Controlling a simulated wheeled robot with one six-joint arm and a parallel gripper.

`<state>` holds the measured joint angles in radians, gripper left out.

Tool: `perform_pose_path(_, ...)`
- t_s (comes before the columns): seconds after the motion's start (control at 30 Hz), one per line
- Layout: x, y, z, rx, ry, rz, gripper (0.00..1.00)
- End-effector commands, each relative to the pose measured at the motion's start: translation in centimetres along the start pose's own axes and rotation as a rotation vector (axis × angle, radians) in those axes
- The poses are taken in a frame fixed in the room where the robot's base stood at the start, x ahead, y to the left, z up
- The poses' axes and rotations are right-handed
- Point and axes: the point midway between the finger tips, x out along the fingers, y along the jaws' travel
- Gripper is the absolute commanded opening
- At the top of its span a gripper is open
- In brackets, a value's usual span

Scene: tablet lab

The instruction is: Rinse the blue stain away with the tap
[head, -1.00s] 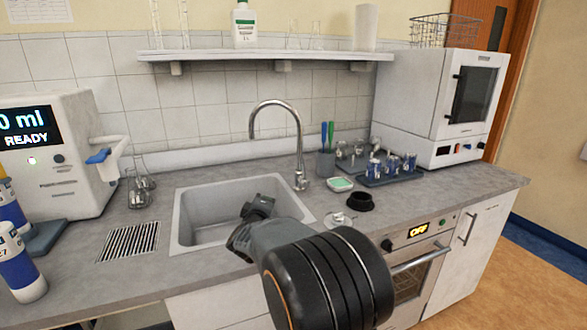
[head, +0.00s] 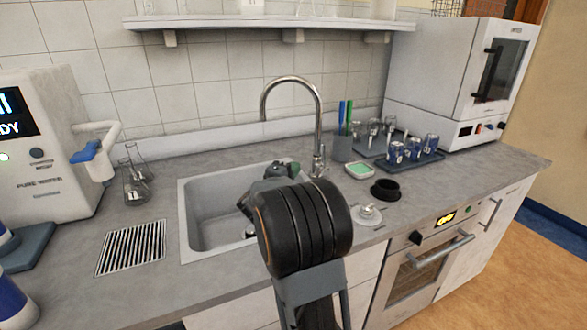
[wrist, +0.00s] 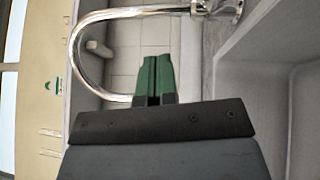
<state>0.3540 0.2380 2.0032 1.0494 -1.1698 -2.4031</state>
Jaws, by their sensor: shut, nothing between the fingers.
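The chrome tap (head: 320,120) stands behind the sink (head: 190,215), its curved spout arching over the basin. The tap also shows in the wrist view (wrist: 135,12), its spout bending round at the left. My gripper (head: 284,167) is over the back right of the basin, near the base of the tap and partly hidden by my arm. In the wrist view its green fingertips (wrist: 153,78) are together and empty, apart from the chrome. No blue stain is visible; part of the basin is hidden behind my arm. I see no running water.
Right of the sink are a pen cup (head: 342,149), a green sponge dish (head: 359,170), a black ring (head: 385,190) and a tray (head: 425,162) of small vials. Flasks (head: 135,185) and a drain grille (head: 130,248) are on the left. A shelf (head: 270,22) hangs above.

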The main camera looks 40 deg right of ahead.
Motion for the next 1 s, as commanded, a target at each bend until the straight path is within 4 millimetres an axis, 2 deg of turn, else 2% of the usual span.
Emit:
perform_pose_path(0.4, 7.5, -0.1, -0.1, 0.0, 0.003, 0.0, 0.0)
perform_pose_path(0.6, 9.2, 0.0, 1.8, 0.001, 0.003, 0.001, 0.0)
perform_pose_path(1.0, 10.0, 0.0, 2.7, 0.001, 0.004, 0.0, 0.0)
